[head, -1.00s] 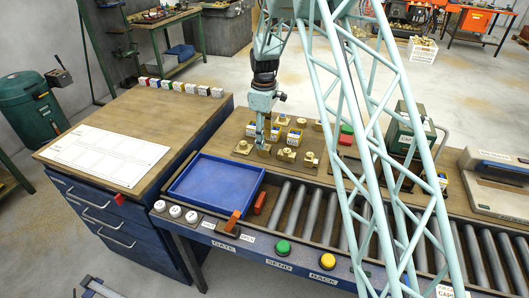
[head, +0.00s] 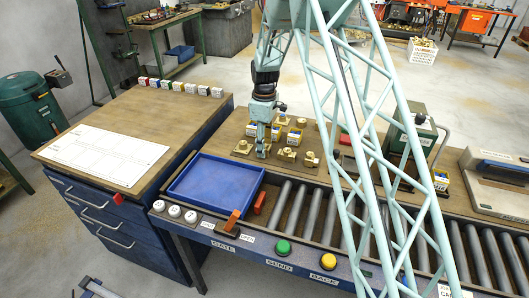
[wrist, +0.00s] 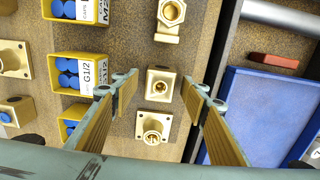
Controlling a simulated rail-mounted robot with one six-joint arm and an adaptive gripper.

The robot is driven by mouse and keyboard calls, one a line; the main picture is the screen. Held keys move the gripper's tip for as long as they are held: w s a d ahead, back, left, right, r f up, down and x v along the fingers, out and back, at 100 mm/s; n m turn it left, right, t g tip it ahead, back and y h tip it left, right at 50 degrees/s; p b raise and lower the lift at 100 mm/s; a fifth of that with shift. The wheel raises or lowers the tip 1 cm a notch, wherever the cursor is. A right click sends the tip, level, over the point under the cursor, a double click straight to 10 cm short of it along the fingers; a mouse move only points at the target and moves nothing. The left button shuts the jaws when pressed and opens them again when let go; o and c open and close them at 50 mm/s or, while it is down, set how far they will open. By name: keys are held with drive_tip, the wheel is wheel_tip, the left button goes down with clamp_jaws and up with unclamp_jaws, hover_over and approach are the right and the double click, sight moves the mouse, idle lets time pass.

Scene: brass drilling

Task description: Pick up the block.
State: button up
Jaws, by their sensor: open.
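The square brass block (wrist: 161,84), with a round hole in its top, sits on the brown bench top in the wrist view. It lies between the two fingers of my gripper (wrist: 160,92), with a gap on each side. My gripper is open and empty, pointing down. In the head view my gripper (head: 262,152) is over the brass parts behind the blue tray, and it hides most of the block there.
A flanged brass fitting (wrist: 153,127) lies just below the block in the wrist view, and a brass elbow (wrist: 170,18) lies above it. Yellow bins of blue caps (wrist: 78,70) stand to the left. The blue tray (head: 180,197) and the rollers (head: 310,212) are nearby.

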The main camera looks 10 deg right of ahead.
drive_tip(key=shift+f, duration=0.6)
drive_tip(key=shift+c, duration=0.2)
drive_tip(key=c, duration=1.2)
drive_tip(key=shift+r, duration=0.15)
drive_tip(key=shift+r+p, duration=0.45)
drive_tip(key=shift+r, duration=1.3)
drive_tip(key=s, duration=0.5)
drive_tip(key=s+r+p, duration=0.1)
drive_tip(key=s, duration=1)
drive_tip(key=shift+r, duration=0.15)
